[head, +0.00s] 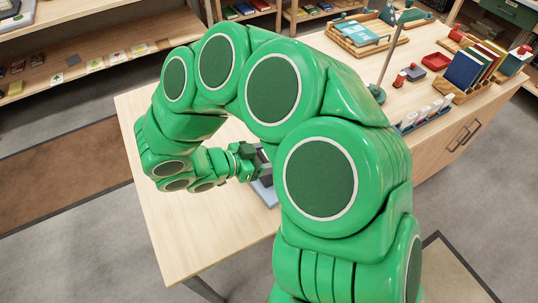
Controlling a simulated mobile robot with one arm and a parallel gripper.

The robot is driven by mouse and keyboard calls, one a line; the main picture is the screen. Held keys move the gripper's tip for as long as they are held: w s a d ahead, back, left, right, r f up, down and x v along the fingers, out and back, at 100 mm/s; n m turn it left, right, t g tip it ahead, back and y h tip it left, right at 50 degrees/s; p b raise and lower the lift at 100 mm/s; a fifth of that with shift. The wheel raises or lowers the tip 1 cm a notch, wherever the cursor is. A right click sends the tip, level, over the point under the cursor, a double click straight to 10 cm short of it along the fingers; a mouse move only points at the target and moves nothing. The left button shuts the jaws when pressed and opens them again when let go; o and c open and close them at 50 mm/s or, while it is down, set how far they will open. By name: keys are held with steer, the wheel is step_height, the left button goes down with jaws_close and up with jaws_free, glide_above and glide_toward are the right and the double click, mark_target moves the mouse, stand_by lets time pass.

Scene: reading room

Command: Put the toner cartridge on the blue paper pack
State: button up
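My gripper (246,161) is over the middle of the wooden table (190,225), pointing right, partly hidden by my green arm. A dark grey block (265,167), possibly the toner cartridge, shows right at the fingertips; my arm covers its right side. I cannot tell whether the fingers are closed on it. A flat grey-blue thing (264,194), possibly the blue paper pack, lies on the table just below the dark block. Most of it is hidden behind my arm. I cannot tell whether the block touches it.
The table's left and front parts are bare. At the back right stand a wooden tray with a light-blue book (357,32), a red tray (436,61), a rack of books (468,70) and a holder with white cards (424,117). Shelves line the back.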

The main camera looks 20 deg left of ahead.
steer(key=o, duration=1.3)
steer(key=shift+r, duration=0.1)
steer(key=shift+r, duration=0.1)
steer(key=v, duration=1.2)
